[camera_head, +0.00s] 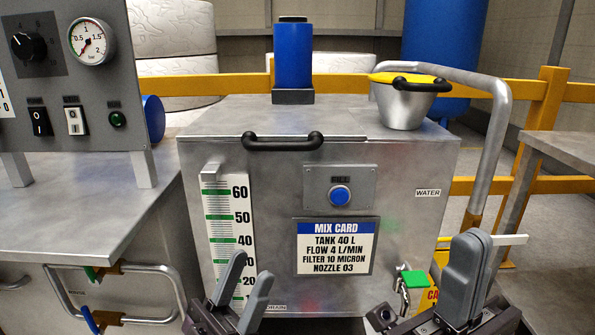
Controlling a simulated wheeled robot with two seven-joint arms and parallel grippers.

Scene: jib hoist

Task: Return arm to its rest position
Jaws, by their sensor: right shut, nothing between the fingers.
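My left gripper (252,267) is low in the view, in front of the lower part of the metal tank (265,180). Its two grey fingers stand apart with nothing seen between them. My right gripper (473,243) is at the lower right, in front of the tank's right edge. Its fingers are closed together and hold nothing. The lower parts of both arms are out of view.
A green-handled tap (413,279) is on the tank front, left of my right gripper. A bent pipe (492,145) runs down the tank's right side. A metal bench (75,215) with a gauge panel (60,75) stands left. A lidded pot (402,105) sits on top.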

